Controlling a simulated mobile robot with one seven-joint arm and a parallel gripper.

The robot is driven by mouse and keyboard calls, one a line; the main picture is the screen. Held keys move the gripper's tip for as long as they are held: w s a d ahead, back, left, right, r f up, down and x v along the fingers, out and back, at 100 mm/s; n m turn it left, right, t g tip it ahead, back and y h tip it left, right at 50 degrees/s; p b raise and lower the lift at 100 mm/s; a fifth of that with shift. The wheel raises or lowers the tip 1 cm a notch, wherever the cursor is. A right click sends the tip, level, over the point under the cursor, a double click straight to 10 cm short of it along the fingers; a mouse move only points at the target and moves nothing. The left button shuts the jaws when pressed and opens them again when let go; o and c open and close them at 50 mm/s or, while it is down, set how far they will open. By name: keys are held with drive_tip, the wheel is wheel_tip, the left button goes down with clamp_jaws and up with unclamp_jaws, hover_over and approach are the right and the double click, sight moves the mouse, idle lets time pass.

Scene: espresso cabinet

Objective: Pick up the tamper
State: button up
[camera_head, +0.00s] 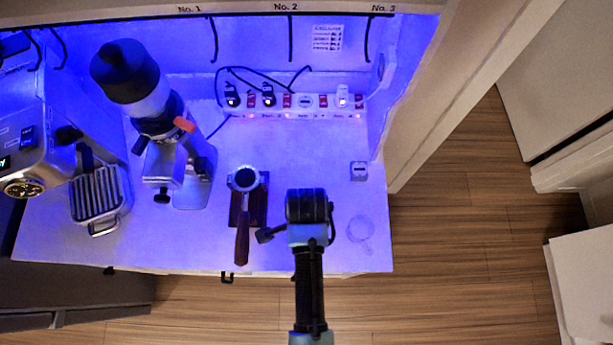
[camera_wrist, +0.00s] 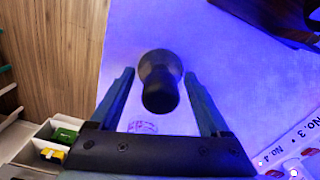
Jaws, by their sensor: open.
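The tamper (camera_wrist: 160,82) is dark with a rounded handle end. It stands on the pale counter in the wrist view. My gripper (camera_wrist: 159,74) is open, with one finger on each side of the tamper in the picture. Gaps show between the tamper and both fingers, and nothing is held. I cannot tell how far the fingertips are above the counter. In the head view my wrist (camera_head: 308,206) hides the tamper and the fingers.
A portafilter (camera_head: 242,238) with a wooden handle lies left of my wrist. A clear glass (camera_head: 361,230) stands to its right. The espresso machine (camera_head: 25,145) is far left.

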clamp_jaws()
idle(0.4)
